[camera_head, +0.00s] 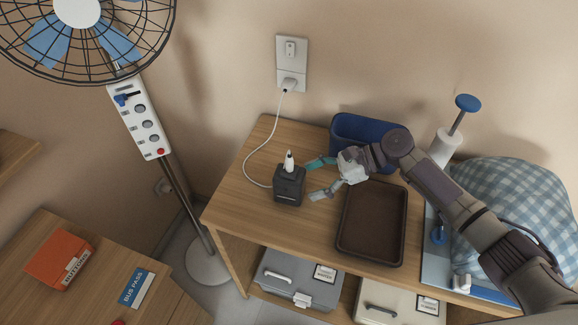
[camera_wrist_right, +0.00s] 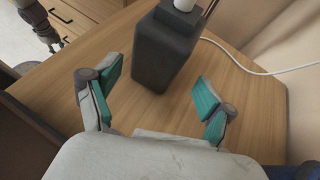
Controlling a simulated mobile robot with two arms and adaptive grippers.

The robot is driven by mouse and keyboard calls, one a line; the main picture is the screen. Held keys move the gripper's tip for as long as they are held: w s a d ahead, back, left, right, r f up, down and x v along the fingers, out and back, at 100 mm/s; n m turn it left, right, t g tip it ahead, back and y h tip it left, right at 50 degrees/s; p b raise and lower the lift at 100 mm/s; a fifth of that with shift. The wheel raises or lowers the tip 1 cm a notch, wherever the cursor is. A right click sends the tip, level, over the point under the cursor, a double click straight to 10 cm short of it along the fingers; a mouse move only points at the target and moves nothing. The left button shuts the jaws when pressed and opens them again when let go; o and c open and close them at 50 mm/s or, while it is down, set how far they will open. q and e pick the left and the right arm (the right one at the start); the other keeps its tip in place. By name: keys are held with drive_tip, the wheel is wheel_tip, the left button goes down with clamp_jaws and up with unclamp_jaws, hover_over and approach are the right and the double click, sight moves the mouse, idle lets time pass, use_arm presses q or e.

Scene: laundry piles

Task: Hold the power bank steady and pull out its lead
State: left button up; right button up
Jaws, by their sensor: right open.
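The power bank (camera_head: 289,188), a dark grey upright block, stands on the wooden table near its left end. In the right wrist view the power bank (camera_wrist_right: 165,48) stands just beyond the fingers. The white plug of its lead (camera_head: 289,161) stands up from its top. A white lead (camera_head: 248,158) curves down from the wall socket and passes behind the block. My right gripper (camera_head: 318,179), with teal finger pads, is open to the right of the block. Its fingers (camera_wrist_right: 160,94) are apart with nothing between them.
A brown tray (camera_head: 399,225) and a blue bin (camera_head: 343,123) stand right of the block. A wall socket (camera_head: 291,62) is above. A fan on a pole stands left. A checked cloth pile (camera_head: 520,205) lies right.

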sight(305, 183)
drive_tip(key=shift+b+x, duration=0.3)
drive_tip(key=shift+x, duration=0.65)
drive_tip(key=p+x, duration=0.1)
drive_tip(key=x, duration=0.2)
drive_tip(key=shift+a, duration=0.1)
drive_tip(key=shift+w+a+f, duration=0.1)
drive_tip(key=shift+a+f, duration=0.1)
drive_tip(key=shift+a, duration=0.05)
drive_tip(key=c, duration=0.8)
use_arm(q)
drive_tip(key=shift+w+f, duration=0.1)
drive_tip(key=shift+w, duration=0.9)
drive_tip(key=shift+w, duration=0.1)
